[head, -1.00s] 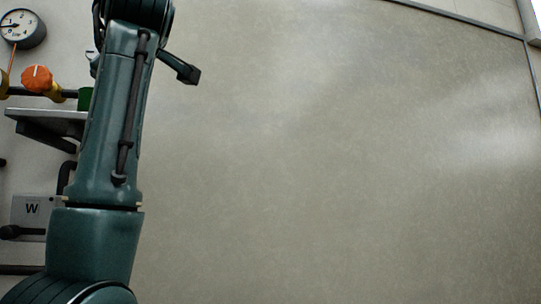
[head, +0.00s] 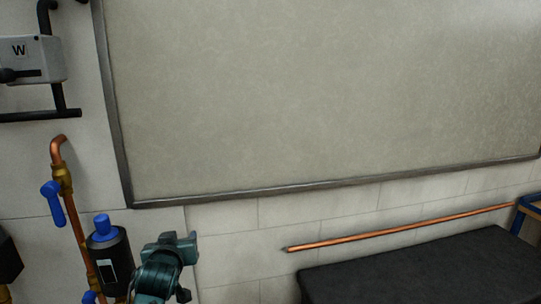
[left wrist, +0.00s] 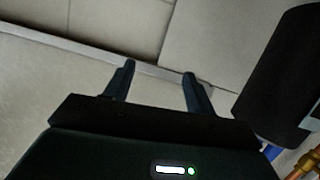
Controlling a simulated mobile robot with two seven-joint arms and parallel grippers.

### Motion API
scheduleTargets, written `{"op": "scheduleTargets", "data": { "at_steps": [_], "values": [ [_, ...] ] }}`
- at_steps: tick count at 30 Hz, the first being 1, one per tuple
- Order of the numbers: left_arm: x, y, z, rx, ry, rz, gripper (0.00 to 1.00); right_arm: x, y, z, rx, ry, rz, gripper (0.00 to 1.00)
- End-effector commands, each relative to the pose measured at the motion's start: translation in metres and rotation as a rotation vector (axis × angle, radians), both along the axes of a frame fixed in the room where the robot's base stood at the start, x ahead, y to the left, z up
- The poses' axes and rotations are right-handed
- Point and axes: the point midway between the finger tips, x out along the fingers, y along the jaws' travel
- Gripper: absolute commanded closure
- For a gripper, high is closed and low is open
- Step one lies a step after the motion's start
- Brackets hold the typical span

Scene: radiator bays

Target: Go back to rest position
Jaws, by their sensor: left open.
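My left gripper (head: 172,248) is low in the head view, left of the middle, in front of the wall below the framed panel. In the left wrist view its two dark fingers (left wrist: 157,84) are spread apart with nothing between them. The left gripper is open and empty. It is close to the right side of a black cylinder with a blue cap (head: 108,250), which also shows in the left wrist view (left wrist: 285,75). I cannot tell the exact gap. My right gripper is out of view.
A copper pipe with a blue lever valve (head: 52,200) runs down the left wall. A grey box marked W (head: 35,58) hangs above it. The large framed panel (head: 320,90) fills the upper middle. A long copper pipe (head: 400,228) runs above a black bench top (head: 420,268) at right.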

Motion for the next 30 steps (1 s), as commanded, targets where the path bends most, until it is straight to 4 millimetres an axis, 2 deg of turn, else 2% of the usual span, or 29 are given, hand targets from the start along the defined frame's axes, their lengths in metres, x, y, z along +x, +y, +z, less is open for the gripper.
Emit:
{"op": "scheduleTargets", "data": {
  "at_steps": [1, 3, 5, 6, 8, 9, 12, 16, 18, 21, 24, 29, 30],
  "values": [
    [-0.023, -0.004, -0.038, 0.023, 0.042, -0.039, 0.45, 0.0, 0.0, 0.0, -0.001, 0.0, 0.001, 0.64],
    [-0.055, -0.013, -0.08, 0.049, 0.086, -0.096, 0.45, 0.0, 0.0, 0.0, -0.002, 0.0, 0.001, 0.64],
    [-0.085, -0.02, -0.112, 0.068, 0.121, -0.146, 0.45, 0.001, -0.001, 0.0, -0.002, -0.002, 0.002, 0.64],
    [-0.106, -0.025, -0.131, 0.077, 0.143, -0.18, 0.45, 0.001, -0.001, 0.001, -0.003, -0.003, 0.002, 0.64],
    [-0.14, -0.033, -0.158, 0.087, 0.177, -0.228, 0.45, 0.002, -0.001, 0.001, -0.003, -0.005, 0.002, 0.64],
    [-0.164, -0.038, -0.173, 0.091, 0.197, -0.261, 0.45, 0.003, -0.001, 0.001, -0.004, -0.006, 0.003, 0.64],
    [-0.222, -0.051, -0.204, 0.093, 0.244, -0.336, 0.45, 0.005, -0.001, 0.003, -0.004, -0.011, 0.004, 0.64],
    [-0.285, -0.065, -0.224, 0.082, 0.287, -0.41, 0.45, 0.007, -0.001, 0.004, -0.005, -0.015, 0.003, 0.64],
    [-0.308, -0.069, -0.23, 0.076, 0.303, -0.435, 0.45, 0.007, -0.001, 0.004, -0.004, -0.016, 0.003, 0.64],
    [-0.329, -0.074, -0.233, 0.069, 0.316, -0.457, 0.45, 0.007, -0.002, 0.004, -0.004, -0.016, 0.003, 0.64],
    [-0.336, -0.076, -0.233, 0.066, 0.318, -0.465, 0.45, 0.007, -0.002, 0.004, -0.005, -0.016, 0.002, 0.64],
    [-0.336, -0.076, -0.234, 0.066, 0.319, -0.466, 0.45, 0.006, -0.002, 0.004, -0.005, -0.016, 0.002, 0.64],
    [-0.336, -0.076, -0.234, 0.066, 0.319, -0.465, 0.47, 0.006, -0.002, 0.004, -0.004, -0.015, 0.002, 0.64]
  ]
}}
